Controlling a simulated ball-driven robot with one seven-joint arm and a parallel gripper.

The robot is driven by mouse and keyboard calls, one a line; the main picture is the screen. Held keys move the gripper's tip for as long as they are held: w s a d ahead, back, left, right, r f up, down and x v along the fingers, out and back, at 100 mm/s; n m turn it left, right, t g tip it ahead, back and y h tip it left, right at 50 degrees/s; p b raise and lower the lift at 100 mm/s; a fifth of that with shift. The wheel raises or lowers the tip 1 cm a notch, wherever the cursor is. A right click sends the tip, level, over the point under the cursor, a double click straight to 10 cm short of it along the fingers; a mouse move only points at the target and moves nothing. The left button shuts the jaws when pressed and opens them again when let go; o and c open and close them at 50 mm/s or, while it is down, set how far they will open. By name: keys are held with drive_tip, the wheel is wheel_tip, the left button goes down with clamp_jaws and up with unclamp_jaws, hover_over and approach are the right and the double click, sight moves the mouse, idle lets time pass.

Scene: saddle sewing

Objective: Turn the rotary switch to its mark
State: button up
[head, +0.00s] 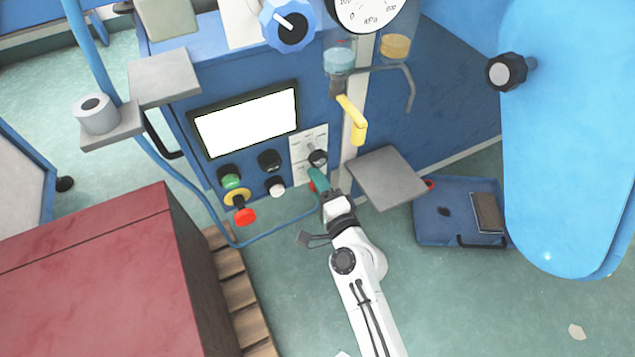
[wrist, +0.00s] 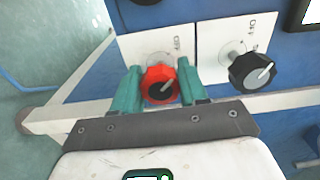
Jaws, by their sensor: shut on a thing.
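In the head view my gripper (head: 317,181) reaches the panel's lower right, covering most of the red switch.
A black knob (wrist: 252,70) with its own plate is right beside the switch. A green button (head: 231,181), a red emergency button (head: 244,216) and a white button (head: 275,187) are left of my gripper. A grey shelf (head: 387,178) juts out close on the right.

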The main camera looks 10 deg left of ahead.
drive_tip(key=o, duration=0.9)
drive_tip(key=shift+s+a, duration=0.15)
drive_tip(key=shift+a, duration=0.15)
drive_tip(key=shift+c, duration=0.2)
drive_tip(key=shift+o, duration=0.9)
drive_tip(key=shift+d, duration=0.15)
drive_tip(key=v, duration=1)
drive_tip(key=shift+s+d, duration=0.25)
drive_tip(key=shift+d, duration=0.05)
